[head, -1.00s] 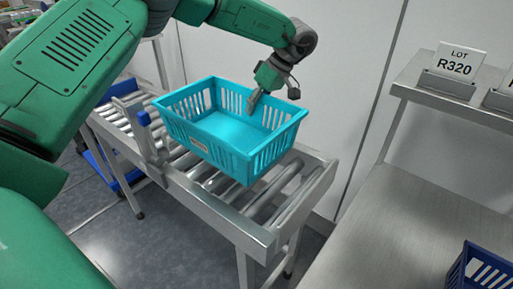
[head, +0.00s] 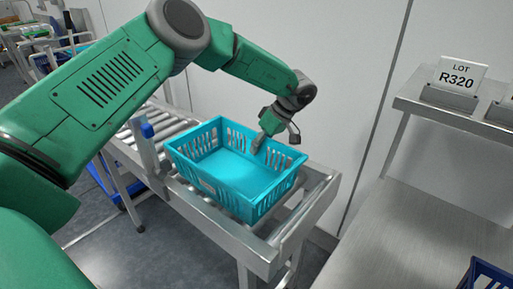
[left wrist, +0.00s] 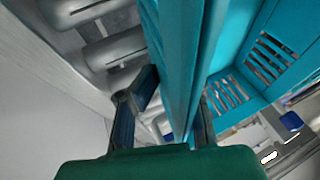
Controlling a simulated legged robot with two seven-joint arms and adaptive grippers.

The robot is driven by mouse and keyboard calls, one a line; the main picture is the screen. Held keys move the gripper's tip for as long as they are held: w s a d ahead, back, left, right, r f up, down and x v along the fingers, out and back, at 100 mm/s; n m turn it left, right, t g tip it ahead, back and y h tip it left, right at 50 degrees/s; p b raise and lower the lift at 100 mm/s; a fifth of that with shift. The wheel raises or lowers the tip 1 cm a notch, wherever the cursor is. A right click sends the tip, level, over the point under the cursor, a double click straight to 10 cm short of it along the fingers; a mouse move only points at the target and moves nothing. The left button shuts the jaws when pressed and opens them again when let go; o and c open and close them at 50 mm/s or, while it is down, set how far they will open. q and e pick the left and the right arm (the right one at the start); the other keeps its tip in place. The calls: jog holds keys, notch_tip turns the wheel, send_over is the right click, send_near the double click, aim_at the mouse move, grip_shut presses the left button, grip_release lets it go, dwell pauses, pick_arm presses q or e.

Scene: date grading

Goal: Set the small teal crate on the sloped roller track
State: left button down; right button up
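The small teal crate (head: 235,175) is upright over the lower end of the sloped roller track (head: 268,252), in the head view. Its base looks very close to the rollers; I cannot tell whether it rests fully on them. My left gripper (head: 258,143) is at the crate's far wall, with one finger inside and one outside. The fingertip contact is partly hidden. My right gripper is not in view.
A blue stop on a metal bracket (head: 147,131) stands at the track's near side, left of the crate. A steel bench (head: 385,235) is at the right, with a dark blue crate (head: 487,272) at its corner. A LOT R320 sign (head: 459,78) stands on its shelf. A wall is behind the track.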

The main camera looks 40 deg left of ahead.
pick_arm(q)
jog(key=shift+d+f, duration=0.25)
jog(key=shift+d, duration=0.3)
jog(key=c, duration=1.7)
grip_release()
jog(key=shift+a+r+p+v, duration=0.1)
jog(key=shift+a+v, duration=0.05)
jog(key=shift+v, duration=1.95)
jog(key=shift+a+r+p+v, duration=0.1)
jog(key=shift+a+v, duration=0.05)
jog(key=shift+v, duration=1.95)
jog(key=shift+a+p+v, duration=0.1)
jog(key=shift+a+v, duration=0.05)
jog(key=shift+v, duration=2)
jog(key=shift+d, duration=0.1)
